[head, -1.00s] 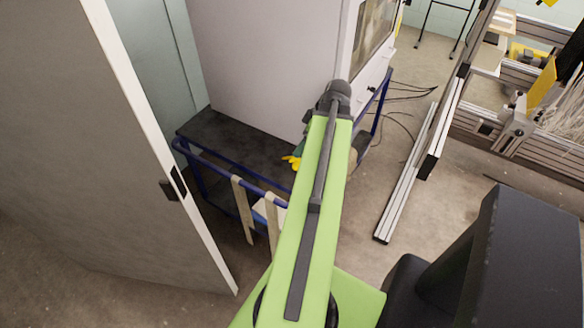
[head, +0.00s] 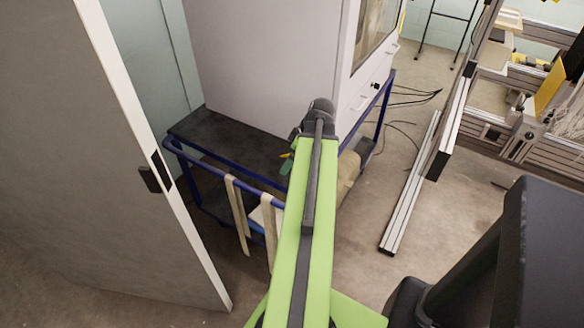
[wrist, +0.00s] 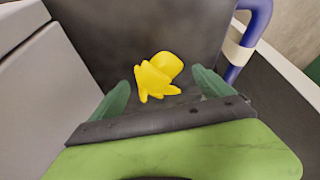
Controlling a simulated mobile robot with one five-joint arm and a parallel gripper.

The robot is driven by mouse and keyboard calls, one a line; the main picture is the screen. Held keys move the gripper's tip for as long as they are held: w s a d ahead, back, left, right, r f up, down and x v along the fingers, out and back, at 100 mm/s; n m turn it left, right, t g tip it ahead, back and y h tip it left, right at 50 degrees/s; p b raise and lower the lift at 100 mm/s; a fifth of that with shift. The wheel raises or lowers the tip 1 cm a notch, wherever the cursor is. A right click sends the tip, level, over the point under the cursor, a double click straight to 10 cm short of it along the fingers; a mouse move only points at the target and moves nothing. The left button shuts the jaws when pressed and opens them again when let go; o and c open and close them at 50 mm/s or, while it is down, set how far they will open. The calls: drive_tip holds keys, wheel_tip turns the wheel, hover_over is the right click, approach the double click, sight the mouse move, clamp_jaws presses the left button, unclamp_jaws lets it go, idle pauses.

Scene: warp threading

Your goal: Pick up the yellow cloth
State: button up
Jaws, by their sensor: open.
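The yellow cloth (wrist: 158,75) lies crumpled on the dark top of the cart (wrist: 110,35) in the wrist view, centred between and just beyond my fingertips. In the head view only a tiny yellow bit of the cloth (head: 289,155) shows beside my arm; the rest is hidden. My gripper (wrist: 160,90) has two green fingers spread apart and is open, with nothing held. Whether the fingers touch the cart top cannot be told. In the head view my gripper is mostly hidden behind the arm.
The cart has a blue rail (head: 225,165) with pale straps hanging from it. A large white cabinet (head: 262,60) stands on the cart. A grey door (head: 75,130) is at the left. A metal rail (head: 408,200) lies on the floor at right.

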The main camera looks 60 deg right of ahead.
drive_tip(key=shift+r, duration=0.1)
drive_tip(key=shift+c, duration=0.2)
drive_tip(key=c, duration=1.4)
drive_tip(key=shift+c, duration=0.2)
drive_tip(key=shift+r, duration=0.1)
wheel_tip(320, 180, up, 10)
drive_tip(key=p, duration=1)
drive_tip(key=shift+p, duration=0.3)
